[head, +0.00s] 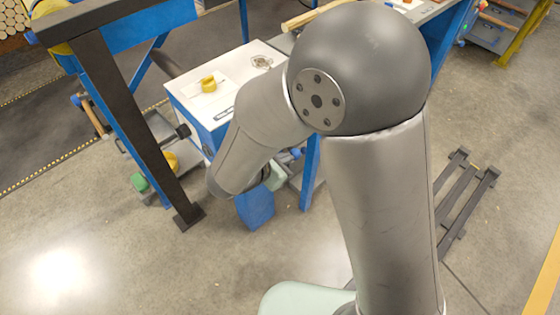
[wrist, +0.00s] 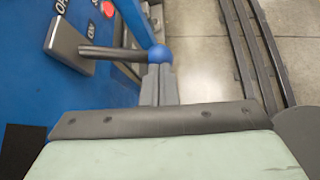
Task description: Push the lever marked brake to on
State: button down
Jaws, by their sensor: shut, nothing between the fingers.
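A lever with a dark rod (wrist: 112,53) and a blue ball knob (wrist: 158,54) sticks out from a grey mount (wrist: 68,44) on a blue panel in the wrist view. I cannot read the word brake. My gripper (wrist: 159,69) is shut and empty, with its fingertips right at the blue knob; I cannot tell whether they touch it. In the head view my arm hides the fingers and most of this lever.
In the head view, a white-topped blue cabinet (head: 222,107) bears a yellow object (head: 208,84). Handles with green (head: 138,181) and yellow ends show at its left. A dark rack (head: 465,205) lies on the open floor at right.

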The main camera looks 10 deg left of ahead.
jog(key=shift+d+r, duration=0.1)
jog(key=shift+r, duration=0.1)
jog(key=shift+r+p, duration=0.6)
jog(key=shift+r, duration=0.1)
jog(key=shift+s+r, duration=0.25)
jog(key=shift+r, duration=0.05)
jog(key=p+v, duration=0.3)
jog(key=v, duration=1)
jog(key=shift+s+f, duration=0.2)
jog(key=shift+s, duration=0.05)
